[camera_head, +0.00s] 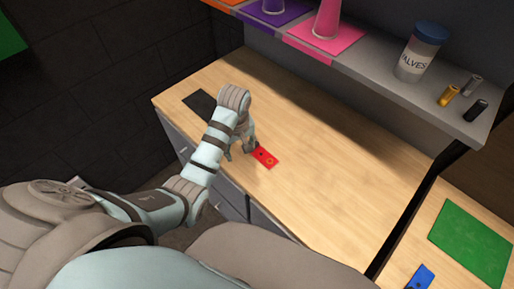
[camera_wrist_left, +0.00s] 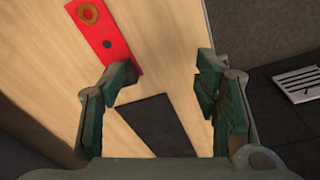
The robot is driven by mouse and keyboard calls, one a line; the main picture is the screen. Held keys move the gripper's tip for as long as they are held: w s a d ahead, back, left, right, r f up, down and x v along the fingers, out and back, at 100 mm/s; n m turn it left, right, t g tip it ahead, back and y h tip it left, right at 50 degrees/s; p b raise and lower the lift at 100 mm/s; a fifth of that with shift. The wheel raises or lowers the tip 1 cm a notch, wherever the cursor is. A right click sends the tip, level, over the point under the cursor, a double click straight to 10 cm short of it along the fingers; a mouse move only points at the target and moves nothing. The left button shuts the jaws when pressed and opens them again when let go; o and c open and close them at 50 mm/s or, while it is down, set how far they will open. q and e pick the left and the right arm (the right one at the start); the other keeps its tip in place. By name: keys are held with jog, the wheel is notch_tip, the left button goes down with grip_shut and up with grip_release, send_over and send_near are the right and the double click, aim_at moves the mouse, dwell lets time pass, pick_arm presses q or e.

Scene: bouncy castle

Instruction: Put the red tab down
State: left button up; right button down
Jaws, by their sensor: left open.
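The red tab (camera_head: 265,157) lies flat on the wooden worktop near its front edge. It also shows in the left wrist view (camera_wrist_left: 103,35), with an orange ring and a dark dot on it. My left gripper (camera_head: 240,151) is just left of the tab in the head view. In the wrist view my left gripper (camera_wrist_left: 165,90) has its fingers wide apart with nothing between them. One finger is close to the tab's near end; I cannot tell if they touch. My right gripper is not in view.
A black mat (camera_head: 201,104) lies on the worktop (camera_head: 345,165) at the left. A shelf above holds a VALVES jar (camera_head: 421,52), cones and small cylinders. A green mat (camera_head: 470,242) and a blue tab (camera_head: 420,277) are at the right. The worktop's middle is clear.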

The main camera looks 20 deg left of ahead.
pick_arm(q)
jog(key=w+r+n, duration=0.4)
jog(key=w+r, duration=0.2)
jog(key=r, duration=0.2)
jog(key=g+b, duration=0.1)
jog(key=b, duration=0.3)
send_near(261, 153)
jog(key=shift+h, duration=0.3)
jog(key=a+f, duration=0.1)
jog(key=f, duration=0.1)
jog(key=a+f, duration=0.2)
jog(key=f, duration=0.1)
jog(key=w+a+f, duration=0.1)
jog(key=f, duration=0.1)
jog(key=shift+w+a+f, duration=0.1)
jog(key=shift+a+f, duration=0.1)
jog(key=shift+a, duration=0.2)
jog(key=shift+r, duration=0.15)
jog(key=c, duration=1.3)
